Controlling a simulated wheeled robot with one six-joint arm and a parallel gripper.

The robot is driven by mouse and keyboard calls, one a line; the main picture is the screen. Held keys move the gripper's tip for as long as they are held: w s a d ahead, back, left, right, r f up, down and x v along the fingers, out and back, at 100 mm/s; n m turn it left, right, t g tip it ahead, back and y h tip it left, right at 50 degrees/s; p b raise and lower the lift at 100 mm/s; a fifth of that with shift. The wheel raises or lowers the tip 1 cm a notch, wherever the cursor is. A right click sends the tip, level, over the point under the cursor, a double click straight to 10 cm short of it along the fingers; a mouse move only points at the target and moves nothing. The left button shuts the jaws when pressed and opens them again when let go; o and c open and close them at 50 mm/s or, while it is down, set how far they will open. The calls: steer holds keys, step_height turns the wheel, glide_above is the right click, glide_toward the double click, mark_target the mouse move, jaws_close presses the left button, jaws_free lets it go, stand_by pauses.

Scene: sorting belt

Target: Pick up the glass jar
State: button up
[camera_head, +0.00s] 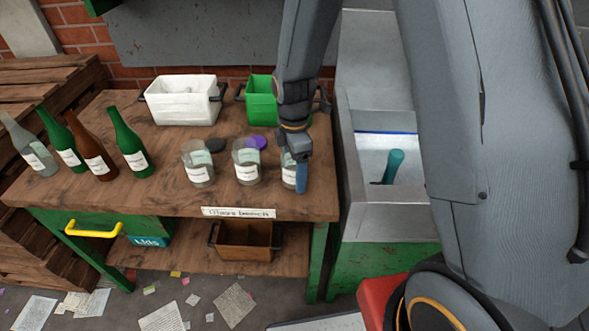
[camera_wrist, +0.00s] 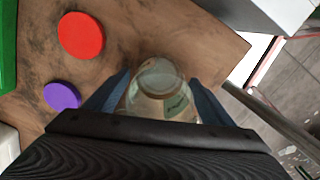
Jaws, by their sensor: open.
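Three clear glass jars with white labels stand in a row on the wooden bench. The left jar (camera_head: 198,168) and the middle jar (camera_head: 247,167) are in full view. The right jar (camera_head: 288,172) is partly hidden behind my gripper (camera_head: 301,175). In the wrist view, a glass jar (camera_wrist: 160,88) stands between the two blue fingers of my gripper (camera_wrist: 160,100). The fingers are open, one on each side of it. I cannot tell whether either finger touches the glass.
A purple lid (camera_head: 256,142) and a dark lid (camera_head: 215,145) lie behind the jars; a red lid (camera_wrist: 81,35) shows in the wrist view. Several bottles (camera_head: 128,145) stand left. White (camera_head: 182,106) and green (camera_head: 260,103) crates stand behind. The metal sink unit (camera_head: 385,215) adjoins on the right.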

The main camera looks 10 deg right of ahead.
steer(key=c, duration=1.3)
steer(key=shift+r, duration=0.1)
step_height(320, 180, up, 10)
steer(key=shift+f+b, duration=0.1)
steer(key=shift+b, duration=0.8)
